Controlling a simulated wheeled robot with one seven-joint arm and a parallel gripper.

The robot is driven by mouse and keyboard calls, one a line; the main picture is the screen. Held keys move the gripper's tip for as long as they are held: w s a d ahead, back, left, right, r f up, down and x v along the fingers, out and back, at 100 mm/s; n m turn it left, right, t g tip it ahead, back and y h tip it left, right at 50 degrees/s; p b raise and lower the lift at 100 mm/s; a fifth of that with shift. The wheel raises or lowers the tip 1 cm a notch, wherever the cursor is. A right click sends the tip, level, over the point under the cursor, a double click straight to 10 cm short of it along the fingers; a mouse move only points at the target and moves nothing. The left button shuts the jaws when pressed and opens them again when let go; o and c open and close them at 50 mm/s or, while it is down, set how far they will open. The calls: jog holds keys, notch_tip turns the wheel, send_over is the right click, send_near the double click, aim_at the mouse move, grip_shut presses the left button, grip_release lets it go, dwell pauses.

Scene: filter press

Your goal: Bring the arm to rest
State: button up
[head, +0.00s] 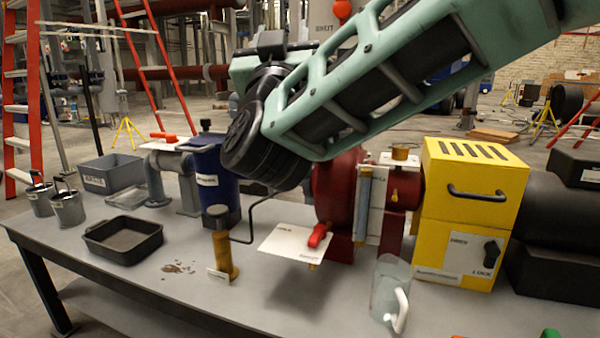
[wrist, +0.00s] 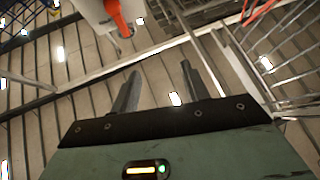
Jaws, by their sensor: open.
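My arm reaches across the upper middle of the head view, raised above the workbench (head: 180,290). In the head view my gripper's fingers are not visible. In the wrist view my gripper (wrist: 158,85) shows two dark fingers standing apart, with nothing between them. The fingers point away from the bench things, toward a background of long beams or slats and small bright lights. They touch nothing that I can see.
Under the arm stand a blue canister (head: 210,170), a red pump housing (head: 335,190) and a yellow switch box (head: 470,215). A clear jug (head: 388,290), a yellow cylinder (head: 222,250) and a black tray (head: 122,240) stand on the bench. Red ladders (head: 160,60) stand behind.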

jog(key=a+f+n+g+y, duration=0.3)
jog(key=f+n+g+y, duration=0.3)
jog(key=f+g+y, duration=0.3)
jog(key=s+d+f+n+g, duration=0.1)
jog(key=s+f+g, duration=0.25)
jog(key=f, duration=0.35)
jog(key=s+d+f+n+g, duration=0.1)
jog(key=s+f+g, duration=0.25)
jog(key=f, duration=0.35)
jog(key=s+d+f+m+g+h, duration=0.1)
jog(key=s+d+f+g+h, duration=0.35)
jog(key=s+d+f, duration=0.4)
jog(key=s+d+f+g+h, duration=0.3)
jog(key=s+d+f+g, duration=0.2)
jog(key=s+d, duration=0.55)
notch_tip(320, 180, up, 23)
jog(key=s+a+p, duration=0.1)
jog(key=p, duration=2.2)
jog(key=shift+s+r+p, duration=0.2)
jog(key=shift+s+p, duration=0.15)
jog(key=shift+s, duration=0.05)
